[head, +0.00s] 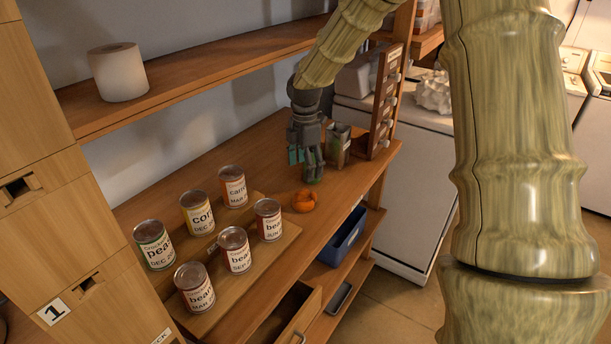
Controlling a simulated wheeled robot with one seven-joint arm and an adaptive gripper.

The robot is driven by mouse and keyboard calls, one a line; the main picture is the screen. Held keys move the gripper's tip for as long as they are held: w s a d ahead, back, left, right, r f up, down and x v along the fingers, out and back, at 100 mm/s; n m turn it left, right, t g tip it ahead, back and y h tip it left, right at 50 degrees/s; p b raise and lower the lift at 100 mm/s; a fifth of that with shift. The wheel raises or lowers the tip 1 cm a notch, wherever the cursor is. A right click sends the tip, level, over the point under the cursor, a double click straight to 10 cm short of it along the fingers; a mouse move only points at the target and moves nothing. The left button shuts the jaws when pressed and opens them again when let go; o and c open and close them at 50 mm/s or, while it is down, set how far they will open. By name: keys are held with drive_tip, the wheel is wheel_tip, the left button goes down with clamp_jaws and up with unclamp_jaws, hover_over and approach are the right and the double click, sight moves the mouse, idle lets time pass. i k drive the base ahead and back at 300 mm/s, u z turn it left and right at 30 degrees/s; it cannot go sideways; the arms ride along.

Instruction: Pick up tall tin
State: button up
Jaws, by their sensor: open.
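An upright tin-like container (338,144) with a greenish and orange side stands at the back of the wooden counter, just right of my gripper. My gripper (307,166) points down over the counter with its fingers open. Something green shows at the fingertips; I cannot tell whether it is part of the fingers or a separate thing. Several labelled cans, among them a corn can (198,214) and a pea can (154,245), stand upright on a board to the left, apart from my gripper. I cannot tell for sure which one is the tall tin.
An orange fruit (304,201) lies on the counter (262,160) in front of my gripper. A wooden rack (384,100) stands at the right end. A shelf with a white paper roll (118,72) runs above. A blue bin (343,236) sits below. The counter's front edge is near.

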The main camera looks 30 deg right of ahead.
sight(338, 135)
drive_tip(key=z, duration=1.3)
